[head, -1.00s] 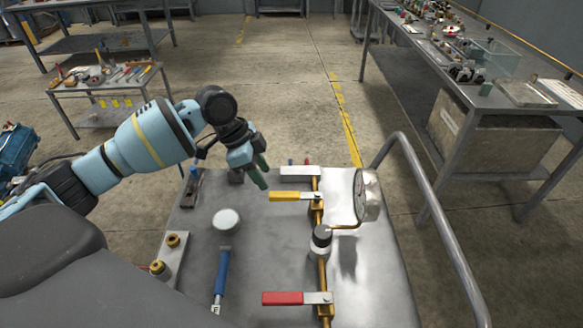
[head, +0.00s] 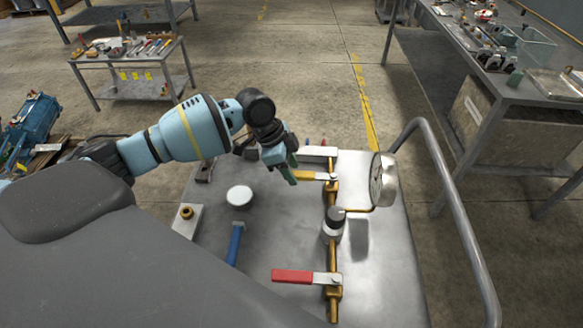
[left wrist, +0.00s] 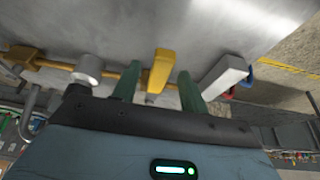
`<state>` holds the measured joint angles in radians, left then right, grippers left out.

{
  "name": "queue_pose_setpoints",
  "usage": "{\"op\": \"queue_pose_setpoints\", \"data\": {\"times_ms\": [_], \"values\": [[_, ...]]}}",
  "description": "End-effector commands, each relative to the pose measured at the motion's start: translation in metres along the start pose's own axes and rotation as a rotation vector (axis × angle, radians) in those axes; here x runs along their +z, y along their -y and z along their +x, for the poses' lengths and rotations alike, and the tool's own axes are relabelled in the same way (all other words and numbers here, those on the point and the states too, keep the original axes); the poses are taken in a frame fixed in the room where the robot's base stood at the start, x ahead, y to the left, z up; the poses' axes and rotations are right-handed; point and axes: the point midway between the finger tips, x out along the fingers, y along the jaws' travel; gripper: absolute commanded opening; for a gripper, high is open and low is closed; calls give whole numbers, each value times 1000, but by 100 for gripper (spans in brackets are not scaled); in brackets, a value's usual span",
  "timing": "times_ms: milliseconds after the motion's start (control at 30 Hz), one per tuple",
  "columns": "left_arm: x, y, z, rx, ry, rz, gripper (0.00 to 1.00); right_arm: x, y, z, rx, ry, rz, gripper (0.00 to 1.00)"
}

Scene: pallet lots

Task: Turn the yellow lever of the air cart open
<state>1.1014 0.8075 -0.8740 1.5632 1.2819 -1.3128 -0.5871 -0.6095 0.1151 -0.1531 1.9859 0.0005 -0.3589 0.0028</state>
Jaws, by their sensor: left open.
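The yellow lever (head: 311,176) points left from the brass pipe on the metal top of the air cart (head: 275,240). My left gripper (head: 289,173) is open at the lever's free end. In the left wrist view the yellow lever (left wrist: 160,66) shows between the two green fingers of the left gripper (left wrist: 158,86), with a gap on each side. I cannot tell how far the fingertips reach past the lever. My right gripper is in neither view.
A black-topped regulator (head: 333,226) and a round gauge (head: 383,182) stand along the pipe. A grey rail (head: 447,190) curves along the cart's right side.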

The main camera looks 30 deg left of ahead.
Motion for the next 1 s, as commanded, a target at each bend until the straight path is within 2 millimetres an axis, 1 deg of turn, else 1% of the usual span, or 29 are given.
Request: {"op": "queue_pose_setpoints", "data": {"times_ms": [100,300,367,600,633,667,1000], "values": [[0,0,3,-1,-1,0,44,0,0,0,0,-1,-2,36],[0,0,3,-1,0,0,44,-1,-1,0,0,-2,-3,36],[0,0,3,-1,0,0,37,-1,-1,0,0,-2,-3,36],[0,0,3,-1,0,0,6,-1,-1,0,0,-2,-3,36],[0,0,3,-1,0,0,2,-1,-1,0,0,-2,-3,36],[0,0,3,-1,0,0,0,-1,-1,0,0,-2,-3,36],[3,3,2,2,2,5,0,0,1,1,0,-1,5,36]]}}
